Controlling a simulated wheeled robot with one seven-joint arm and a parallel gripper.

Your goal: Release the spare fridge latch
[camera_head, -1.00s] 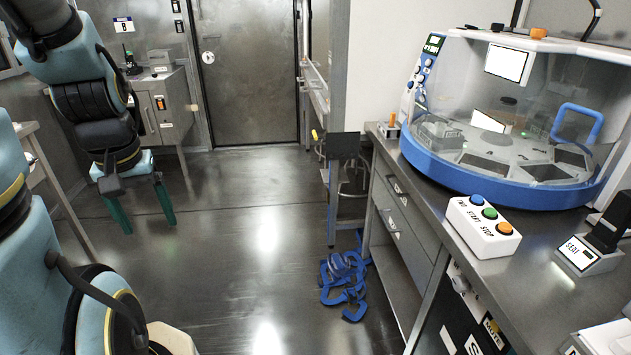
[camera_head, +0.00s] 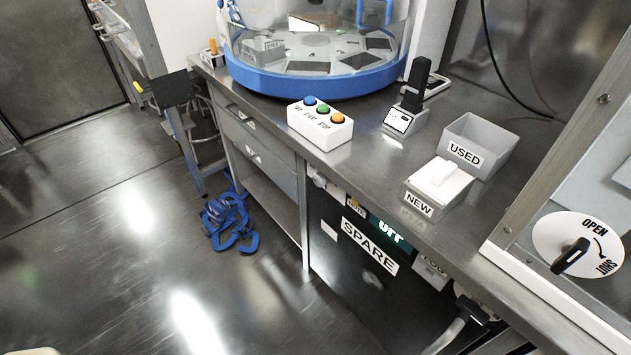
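The spare fridge (camera_head: 340,270) is a black-fronted unit under the steel bench, with a white SPARE label (camera_head: 369,246) on its front. A green lit display (camera_head: 391,232) sits at its top edge, partly cut off by the bench top. A pale label (camera_head: 430,271) is to the right of the display, too small to read surely. A grey bar with a dark block (camera_head: 474,311) sticks out at the fridge's lower right; it may be the latch or handle, and I cannot tell its state. My gripper is not in view.
On the bench are a three-button box (camera_head: 320,125), a NEW box (camera_head: 436,190), a USED bin (camera_head: 479,146) and a small device with a black top (camera_head: 407,118). An OPEN/SHUT dial (camera_head: 577,246) is at right. Blue coils (camera_head: 229,220) lie on the floor; floor to the left is clear.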

